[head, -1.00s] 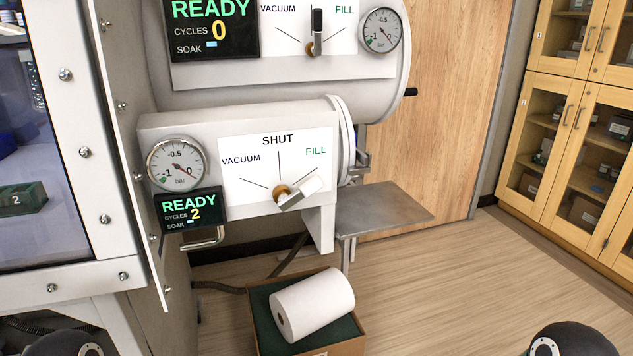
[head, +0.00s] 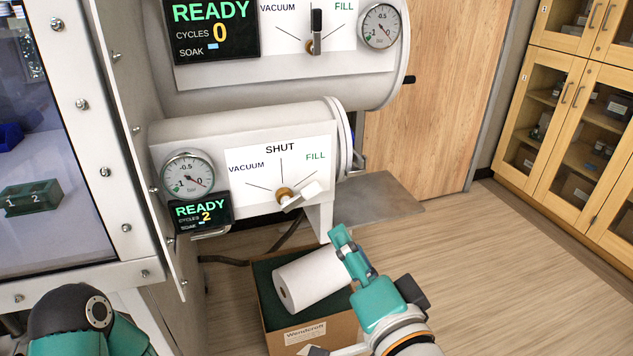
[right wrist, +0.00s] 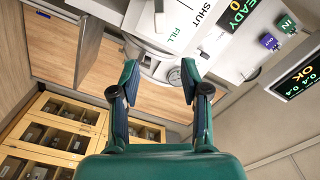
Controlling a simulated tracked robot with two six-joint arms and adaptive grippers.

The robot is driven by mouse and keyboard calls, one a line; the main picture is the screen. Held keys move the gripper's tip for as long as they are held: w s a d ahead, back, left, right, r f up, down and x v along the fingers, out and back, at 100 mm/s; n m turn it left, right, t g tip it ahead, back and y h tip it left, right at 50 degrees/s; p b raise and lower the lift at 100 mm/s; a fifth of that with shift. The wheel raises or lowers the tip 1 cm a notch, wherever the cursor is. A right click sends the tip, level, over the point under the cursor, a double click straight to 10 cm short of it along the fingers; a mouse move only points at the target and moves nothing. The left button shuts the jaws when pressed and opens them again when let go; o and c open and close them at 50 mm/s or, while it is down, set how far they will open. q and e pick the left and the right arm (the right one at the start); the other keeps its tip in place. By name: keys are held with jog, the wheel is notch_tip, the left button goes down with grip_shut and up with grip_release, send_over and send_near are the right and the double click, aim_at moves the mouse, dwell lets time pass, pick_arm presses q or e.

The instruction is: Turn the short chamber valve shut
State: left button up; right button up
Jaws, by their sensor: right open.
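The short chamber valve on the lower, shorter chamber (head: 240,135) has a brass hub (head: 284,193) and a pale handle (head: 305,196). The handle points right and slightly up, towards the FILL side of the dial, away from the SHUT line. My right gripper (head: 348,248) is below and right of the handle, apart from it, in front of the box with the roll. In the right wrist view its two fingers (right wrist: 159,76) are spread and empty, with SHUT and FILL lettering beyond them. My left arm shows at the lower left, but its gripper is not visible.
A white roll (head: 313,278) lies in an open cardboard box (head: 312,332) below the chamber. A grey shelf (head: 378,201) stands right of the chamber. The upper chamber (head: 290,75) has its own dial and black-handled valve. Open floor lies to the right.

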aim_at(317, 192)
jog(key=p+x, duration=0.3)
jog(key=x, duration=1.3)
jog(key=shift+f, duration=0.15)
